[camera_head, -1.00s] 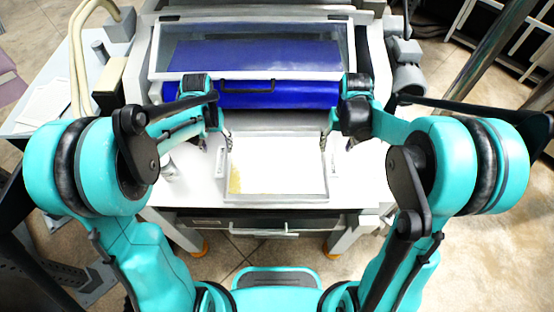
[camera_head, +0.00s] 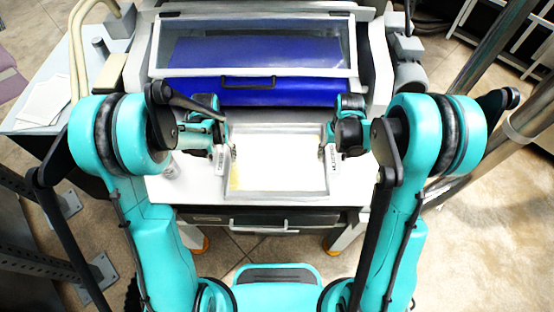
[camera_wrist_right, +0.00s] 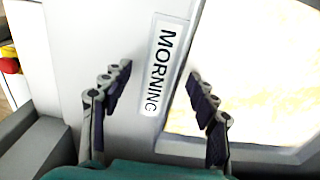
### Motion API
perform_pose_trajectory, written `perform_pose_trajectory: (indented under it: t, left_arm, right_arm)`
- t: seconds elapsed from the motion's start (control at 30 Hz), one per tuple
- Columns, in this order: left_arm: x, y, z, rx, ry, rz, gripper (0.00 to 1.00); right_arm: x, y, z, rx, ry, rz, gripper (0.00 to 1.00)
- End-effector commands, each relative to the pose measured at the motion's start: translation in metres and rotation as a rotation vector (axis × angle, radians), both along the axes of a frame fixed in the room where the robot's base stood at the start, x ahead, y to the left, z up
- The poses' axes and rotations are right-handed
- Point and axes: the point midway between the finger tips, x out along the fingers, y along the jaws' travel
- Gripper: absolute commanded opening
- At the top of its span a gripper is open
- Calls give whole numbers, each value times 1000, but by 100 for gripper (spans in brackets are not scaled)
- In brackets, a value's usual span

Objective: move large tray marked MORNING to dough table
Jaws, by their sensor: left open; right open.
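The large tray (camera_head: 277,193) is a pale, shallow, rimmed tray lying on the white front table of the sheeter, with a yellowish patch at its left. In the right wrist view its side label (camera_wrist_right: 160,65) reads MORNING. My left gripper (camera_head: 231,153) is open at the tray's left side. My right gripper (camera_head: 324,153) is open at the tray's right side. In the right wrist view the right gripper (camera_wrist_right: 155,90) has its fingers spread, with the label and tray edge between them in the picture. I cannot tell whether they touch the tray.
The roller sheeter with its blue cover (camera_head: 262,92) stands right behind the tray. A drawer (camera_head: 265,222) is below the table's front. A side table with papers (camera_head: 45,100) is at the left, and a metal post (camera_head: 490,60) at the right. A dough table is not clearly identifiable.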

Motion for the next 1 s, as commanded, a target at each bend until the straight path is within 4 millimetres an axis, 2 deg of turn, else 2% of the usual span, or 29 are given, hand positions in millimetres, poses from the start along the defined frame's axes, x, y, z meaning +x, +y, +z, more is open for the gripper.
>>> perform_pose_trajectory:
  t: [0.13, 0.3, 0.37, 0.77, 1.0]
  left_arm:
    - [0, 0, 0, 0, 0, 0, 57]
    - [0, 0, 0, 0, 0, 0, 12]
    - [0, 0, 0, 0, 0, 0, 0]
    - [0, 0, 2, 0, 0, 0, 0]
    - [0, 0, 17, 0, 0, 0, 0]
  right_arm:
    - [0, 0, 0, 0, 0, 0, 57]
    - [0, 0, 0, 0, 0, 0, 12]
    - [0, 0, 0, 0, 0, 0, 0]
    - [0, 0, 2, 0, 0, 0, 0]
    - [0, 0, 17, 0, 0, 0, 0]
